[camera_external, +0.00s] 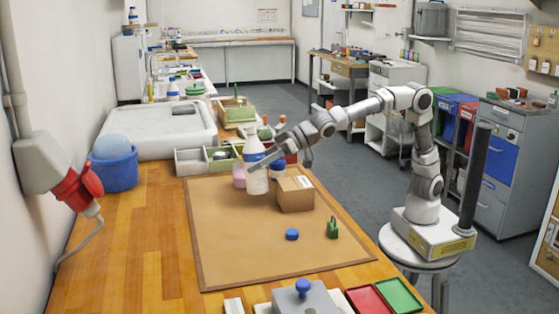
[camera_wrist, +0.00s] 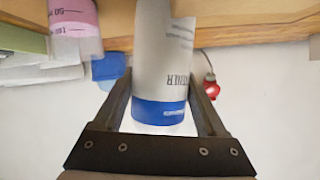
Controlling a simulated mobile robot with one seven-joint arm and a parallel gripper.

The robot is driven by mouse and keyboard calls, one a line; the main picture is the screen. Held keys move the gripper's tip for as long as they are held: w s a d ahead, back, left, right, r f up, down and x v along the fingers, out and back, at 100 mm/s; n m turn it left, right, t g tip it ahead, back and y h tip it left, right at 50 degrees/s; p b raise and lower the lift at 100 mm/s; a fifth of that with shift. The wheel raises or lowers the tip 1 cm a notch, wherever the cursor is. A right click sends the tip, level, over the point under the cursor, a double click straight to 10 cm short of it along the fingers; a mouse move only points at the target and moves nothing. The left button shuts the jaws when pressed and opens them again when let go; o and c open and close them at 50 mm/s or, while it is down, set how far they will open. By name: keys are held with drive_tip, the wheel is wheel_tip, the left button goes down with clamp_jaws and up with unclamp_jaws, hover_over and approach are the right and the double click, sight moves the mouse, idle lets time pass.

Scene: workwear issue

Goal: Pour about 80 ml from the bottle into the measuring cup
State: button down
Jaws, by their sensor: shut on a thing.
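The bottle (camera_external: 257,181), white with a blue band, stands upright near the far end of the brown mat. My gripper (camera_external: 254,167) comes from the right and is shut on it. In the wrist view the bottle (camera_wrist: 165,55) fills the middle, its label upside down, between my gripper's fingers (camera_wrist: 161,85). I cannot tell whether its base touches the mat. The measuring cup (camera_external: 239,176) is just left of the bottle, partly hidden by it. In the wrist view the cup (camera_wrist: 75,20) shows pink and graduation marks at upper left, apart from the bottle.
A cardboard box (camera_external: 296,194) stands close right of the bottle, with a blue-topped container (camera_external: 277,171) behind it. A blue cap (camera_external: 292,234) and a green object (camera_external: 332,228) lie nearer. Divided trays (camera_external: 190,161) stand behind. The mat's near left part (camera_external: 230,245) is clear.

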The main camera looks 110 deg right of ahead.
drive_tip(key=shift+r+n+h, duration=0.3)
drive_tip(key=shift+r+n, duration=0.1)
drive_tip(key=shift+r, duration=0.05)
drive_tip(key=shift+d+r, duration=0.1)
drive_tip(key=shift+r, duration=0.1)
drive_tip(key=shift+h, duration=0.3)
